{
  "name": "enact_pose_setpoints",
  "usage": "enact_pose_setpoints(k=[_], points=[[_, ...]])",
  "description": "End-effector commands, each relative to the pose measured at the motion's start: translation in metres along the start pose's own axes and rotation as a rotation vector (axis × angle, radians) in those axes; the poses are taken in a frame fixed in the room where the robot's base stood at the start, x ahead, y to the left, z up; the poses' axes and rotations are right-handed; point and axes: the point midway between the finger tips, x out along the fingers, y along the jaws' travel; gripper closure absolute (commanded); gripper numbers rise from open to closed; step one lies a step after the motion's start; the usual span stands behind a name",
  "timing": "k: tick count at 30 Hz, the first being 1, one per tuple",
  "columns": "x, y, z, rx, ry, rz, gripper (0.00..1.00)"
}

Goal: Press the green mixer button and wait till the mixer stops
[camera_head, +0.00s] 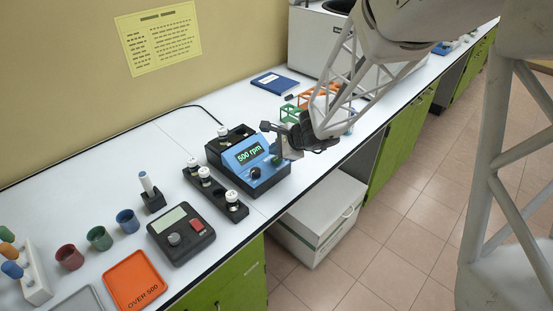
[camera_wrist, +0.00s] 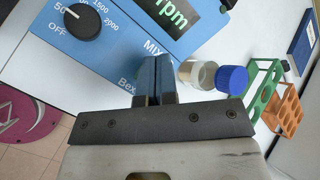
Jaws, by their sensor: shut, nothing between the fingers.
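The blue mixer (camera_head: 262,180) stands on the bench with its display (camera_head: 250,153) lit, reading "500 rpm". Its black knob (camera_head: 254,172) shows in both views; in the wrist view the knob (camera_wrist: 84,22) points near "500". My gripper (camera_head: 279,156) is at the right side of the mixer's front panel. In the wrist view my gripper's fingers (camera_wrist: 156,72) are together and empty, over the panel beside the "MIX" lettering.
A blue-capped vial (camera_wrist: 232,79) is close right of the fingers. Green (camera_wrist: 256,88) and orange (camera_wrist: 287,108) racks stand beyond it. A black vial holder (camera_head: 214,190), a scale (camera_head: 180,232) and an orange tray (camera_head: 135,281) sit left of the mixer.

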Motion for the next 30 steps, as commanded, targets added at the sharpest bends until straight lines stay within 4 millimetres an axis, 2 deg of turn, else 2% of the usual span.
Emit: enact_pose_setpoints(k=[30], points=[[0.0059,0.0044,-0.0043,0.000,0.000,0.000,1.00]])
